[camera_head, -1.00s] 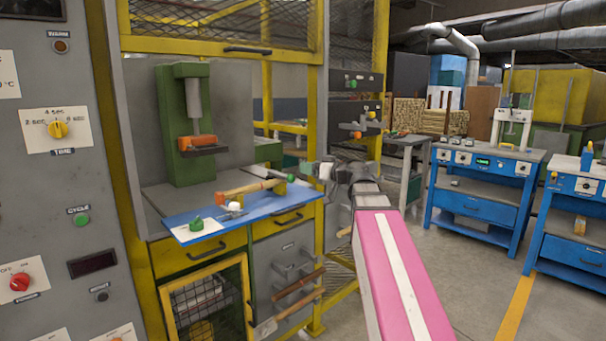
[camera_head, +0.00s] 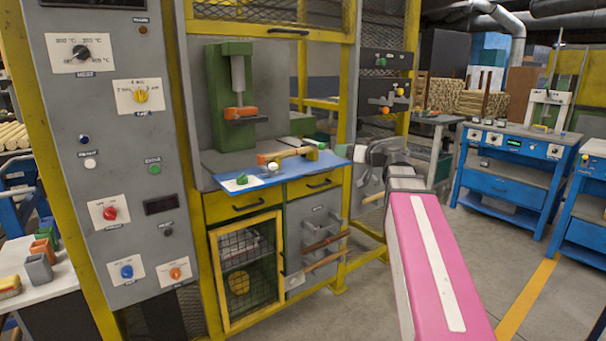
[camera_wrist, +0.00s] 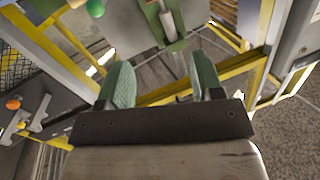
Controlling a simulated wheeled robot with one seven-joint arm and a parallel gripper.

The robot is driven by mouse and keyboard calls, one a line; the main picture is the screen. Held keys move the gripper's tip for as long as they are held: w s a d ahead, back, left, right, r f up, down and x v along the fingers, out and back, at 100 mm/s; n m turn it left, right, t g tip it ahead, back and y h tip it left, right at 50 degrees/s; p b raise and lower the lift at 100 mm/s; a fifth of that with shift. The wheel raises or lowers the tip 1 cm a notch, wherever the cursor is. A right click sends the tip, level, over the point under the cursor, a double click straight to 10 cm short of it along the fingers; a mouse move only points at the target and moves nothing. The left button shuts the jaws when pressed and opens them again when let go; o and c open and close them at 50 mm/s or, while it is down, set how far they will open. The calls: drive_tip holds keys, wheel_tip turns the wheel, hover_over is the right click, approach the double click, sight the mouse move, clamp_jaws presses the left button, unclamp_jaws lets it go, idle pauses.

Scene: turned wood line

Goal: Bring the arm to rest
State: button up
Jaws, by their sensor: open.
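My arm, with a pink and white link, reaches forward on the right of the head view. Its far end is in front of the yellow frame, right of the blue shelf (camera_head: 285,172). My gripper (camera_wrist: 163,82) shows in the wrist view with two green-padded fingers apart and nothing between them. Beyond the fingers are yellow frame bars and the green press (camera_wrist: 165,22). The fingers are hard to make out in the head view.
The green press (camera_head: 232,100) stands in the yellow-framed cabinet. A grey control panel (camera_head: 118,150) with knobs is at left. Blue workbenches (camera_head: 510,165) stand at right. A wooden-handled tool (camera_head: 290,157) lies on the blue shelf. Open floor (camera_head: 350,315) shows below.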

drive_tip(key=s+a+f+m+g+h, duration=0.1)
drive_tip(key=s+f+m+g+h, duration=0.15)
drive_tip(key=f, duration=1.05)
drive_tip(key=s+f+m+g+h, duration=0.1)
drive_tip(key=s+f+g+h, duration=0.25)
drive_tip(key=f, duration=0.95)
drive_tip(key=s+d+f+m+g+h, duration=0.2)
drive_tip(key=s+f, duration=0.4)
drive_tip(key=f, duration=0.4)
drive_tip(key=s+d+f+m+g+h, duration=0.2)
drive_tip(key=s+f+h, duration=0.3)
drive_tip(key=f, duration=0.5)
drive_tip(key=shift+s+d+g, duration=0.75)
drive_tip(key=shift+s+g, duration=0.05)
drive_tip(key=shift+s, duration=0.4)
